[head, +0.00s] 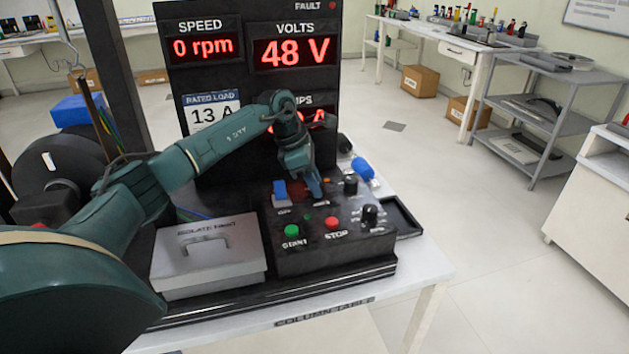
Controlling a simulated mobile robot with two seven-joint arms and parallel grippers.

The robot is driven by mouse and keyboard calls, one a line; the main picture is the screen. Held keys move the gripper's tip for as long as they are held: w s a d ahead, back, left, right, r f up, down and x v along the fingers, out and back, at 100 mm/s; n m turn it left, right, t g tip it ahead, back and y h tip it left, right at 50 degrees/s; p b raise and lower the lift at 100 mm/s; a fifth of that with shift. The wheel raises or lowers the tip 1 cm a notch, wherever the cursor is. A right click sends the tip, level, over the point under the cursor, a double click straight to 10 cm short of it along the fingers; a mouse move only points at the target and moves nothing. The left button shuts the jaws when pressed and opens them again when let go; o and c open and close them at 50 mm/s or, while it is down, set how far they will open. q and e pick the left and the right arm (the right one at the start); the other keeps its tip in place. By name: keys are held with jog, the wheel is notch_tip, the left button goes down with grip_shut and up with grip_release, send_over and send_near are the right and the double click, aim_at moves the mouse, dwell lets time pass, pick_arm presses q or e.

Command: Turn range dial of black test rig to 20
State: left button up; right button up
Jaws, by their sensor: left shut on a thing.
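The black test rig has a tall display panel (254,85) showing 0 rpm and 48 V; my left arm partly covers the amps reading. Its black control box (325,255) carries a green START button (291,231), a red STOP button (332,223), a blue switch (280,190) and two black knobs, one farther back (350,185) and one nearer (369,214). I cannot read which is the range dial, or its setting. My left gripper (315,193) points down at the box's back part, between the blue switch and the back knob, shut on a control it mostly hides.
A grey metal box (208,268) with a handle sits left of the control box. A black tray (403,218) lies to its right on the white table (435,270). A grey shelf cart (540,115) stands at the right, with open floor between.

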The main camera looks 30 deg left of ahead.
pick_arm(q)
jog(key=o, duration=1)
jog(key=v, duration=1.3)
jog(key=shift+r, duration=0.15)
